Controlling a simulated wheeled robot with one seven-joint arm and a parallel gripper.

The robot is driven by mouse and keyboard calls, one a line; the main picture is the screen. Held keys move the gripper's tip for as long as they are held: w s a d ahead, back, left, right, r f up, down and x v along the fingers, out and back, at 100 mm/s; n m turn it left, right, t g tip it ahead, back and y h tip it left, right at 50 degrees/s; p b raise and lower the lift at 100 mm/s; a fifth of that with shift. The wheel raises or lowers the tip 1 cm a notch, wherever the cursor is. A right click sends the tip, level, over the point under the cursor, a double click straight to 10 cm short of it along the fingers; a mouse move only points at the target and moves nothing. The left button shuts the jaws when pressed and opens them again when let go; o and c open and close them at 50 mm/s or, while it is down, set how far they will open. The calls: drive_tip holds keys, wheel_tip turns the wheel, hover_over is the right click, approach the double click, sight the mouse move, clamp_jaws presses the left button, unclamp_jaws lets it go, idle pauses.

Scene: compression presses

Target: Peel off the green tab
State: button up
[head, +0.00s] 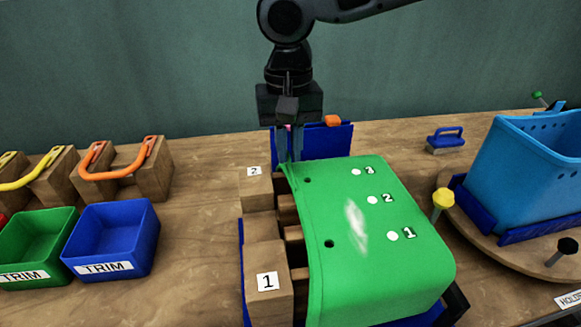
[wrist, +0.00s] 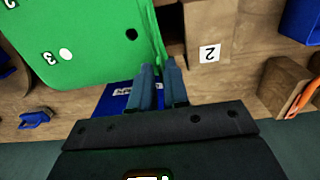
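A large green sheet (head: 372,250) drapes over a block with wooden rungs, marked with dots 1, 2 and 3. It also fills the upper left of the wrist view (wrist: 85,40). A narrow green tab (wrist: 157,45) runs along its edge by the sheet's far left corner. My gripper (head: 290,160) points down at that corner. In the wrist view its two fingertips (wrist: 158,66) stand close together with a narrow gap, at the tab's end. I cannot tell whether they touch or grip it.
A wooden block labelled 2 (wrist: 210,52) stands right beside my fingers; block 1 (head: 267,283) is nearer. Green (head: 38,240) and blue (head: 112,240) TRIM bins stand left. A light blue basket (head: 530,165) and yellow knob (head: 444,198) stand right.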

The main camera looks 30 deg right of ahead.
sight(289, 154)
clamp_jaws()
drive_tip(key=shift+r+p, duration=0.3)
drive_tip(key=shift+r+p, duration=2.45)
drive_tip(key=shift+r, duration=0.3)
